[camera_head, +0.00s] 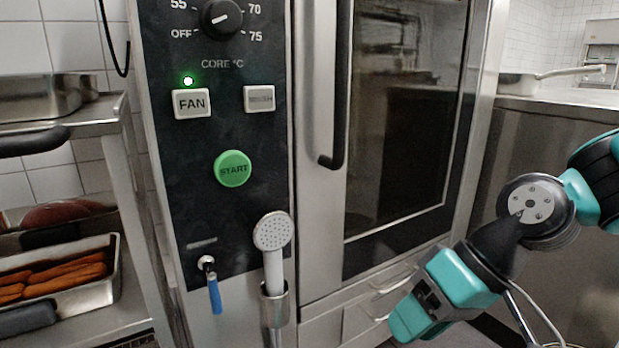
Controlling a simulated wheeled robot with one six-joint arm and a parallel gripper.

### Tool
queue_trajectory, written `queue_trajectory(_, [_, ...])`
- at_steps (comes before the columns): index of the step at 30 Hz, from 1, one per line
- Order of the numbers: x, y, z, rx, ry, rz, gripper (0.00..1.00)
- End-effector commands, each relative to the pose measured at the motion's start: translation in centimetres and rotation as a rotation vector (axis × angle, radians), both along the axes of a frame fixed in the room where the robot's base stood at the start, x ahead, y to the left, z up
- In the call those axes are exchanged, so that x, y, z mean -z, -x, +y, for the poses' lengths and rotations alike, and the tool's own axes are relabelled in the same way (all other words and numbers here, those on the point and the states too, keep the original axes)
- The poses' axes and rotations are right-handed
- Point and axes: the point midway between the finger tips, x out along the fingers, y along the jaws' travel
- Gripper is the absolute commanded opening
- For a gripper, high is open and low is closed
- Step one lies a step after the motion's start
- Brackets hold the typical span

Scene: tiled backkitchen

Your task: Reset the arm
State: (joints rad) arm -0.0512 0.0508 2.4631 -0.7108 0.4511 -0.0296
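My gripper (412,322) is at the lower right, at the end of my teal and black arm. It points down and to the left, in front of the oven's lower drawers. Nothing shows in it, but its fingertips are seen at such an angle that I cannot tell whether they are apart. My arm reaches in from the right edge, bent at a round grey joint.
A steel oven (318,255) with a dark glass door and control panel stands ahead. Its panel has a lit green lamp, a FAN button (192,103), a green START button (233,168) and a hand shower (273,250). A rack with a food tray (85,293) stands left; a counter (560,101) is right.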

Motion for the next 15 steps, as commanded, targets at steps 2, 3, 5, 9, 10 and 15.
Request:
queue_trajectory(2, [-1.5, 2.5, -0.1, -0.054, 0.073, -0.022, 0.4])
queue_trajectory(3, [-1.9, 3.5, -0.3, -0.074, 0.107, -0.028, 0.4])
queue_trajectory(5, [-2.5, 4.9, -0.6, -0.098, 0.152, -0.038, 0.4])
queue_trajectory(9, [-3.8, 8.0, -1.7, -0.14, 0.245, -0.06, 0.4])
queue_trajectory(10, [-4.0, 8.6, -2.0, -0.146, 0.262, -0.065, 0.4])
queue_trajectory(15, [-8.4, 8.6, -2.2, -0.143, 0.269, -0.057, 0.4])
